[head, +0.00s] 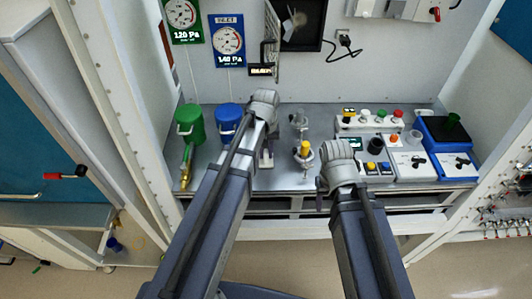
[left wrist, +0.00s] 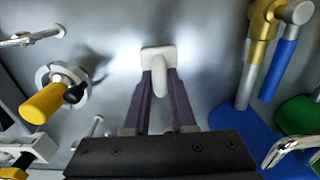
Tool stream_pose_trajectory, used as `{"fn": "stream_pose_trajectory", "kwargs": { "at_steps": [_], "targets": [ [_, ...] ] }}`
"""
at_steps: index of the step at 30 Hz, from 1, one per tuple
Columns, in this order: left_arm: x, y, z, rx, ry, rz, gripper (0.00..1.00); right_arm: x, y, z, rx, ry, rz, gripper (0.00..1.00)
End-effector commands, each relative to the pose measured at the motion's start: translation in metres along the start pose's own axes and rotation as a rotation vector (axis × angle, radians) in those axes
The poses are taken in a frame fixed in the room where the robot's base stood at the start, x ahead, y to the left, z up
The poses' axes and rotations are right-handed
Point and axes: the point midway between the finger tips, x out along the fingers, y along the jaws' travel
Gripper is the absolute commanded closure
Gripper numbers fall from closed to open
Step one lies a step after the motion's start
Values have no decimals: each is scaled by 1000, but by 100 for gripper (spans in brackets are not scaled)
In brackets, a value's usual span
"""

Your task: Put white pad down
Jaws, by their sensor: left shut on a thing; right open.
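The white pad (left wrist: 158,57) is a small square plate with a rounded grip, seen in the left wrist view. My left gripper (left wrist: 165,90) is shut on its grip, between two purple fingers. The plate lies close to the grey bench top; I cannot tell whether it touches. In the head view my left gripper (head: 266,158) is over the bench, right of the blue canister, and the pad is mostly hidden. My right gripper (head: 322,188) is open near the bench's front edge, largely hidden by its own wrist.
A green canister (head: 189,125) and a blue canister (head: 229,122) stand left of my left gripper. A yellow-topped fitting (head: 304,150) stands to its right. Control boxes (head: 405,160) fill the bench's right side. A small door (head: 271,45) stands open at the back wall.

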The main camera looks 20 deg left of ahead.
Motion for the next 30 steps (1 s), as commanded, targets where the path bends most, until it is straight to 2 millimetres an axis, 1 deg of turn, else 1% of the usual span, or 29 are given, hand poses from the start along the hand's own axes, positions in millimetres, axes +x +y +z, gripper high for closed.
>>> {"fn": "stream_pose_trajectory", "kwargs": {
  "at_steps": [2,3,10,17,22,26,30],
  "targets": [
    [4,0,0,0,0,0,100,4,0,0,0,0,0,46],
    [3,0,0,0,0,0,73,3,0,0,0,0,0,46],
    [3,0,0,0,0,0,47,3,0,0,0,0,0,46],
    [2,0,0,0,0,0,46,2,0,0,0,0,0,46],
    [-2,0,0,0,0,0,46,-2,0,0,0,0,0,46],
    [-11,0,0,0,0,0,46,-11,1,1,0,0,0,46],
    [-26,0,0,0,0,0,46,-26,2,2,0,0,0,46]
  ]
}}
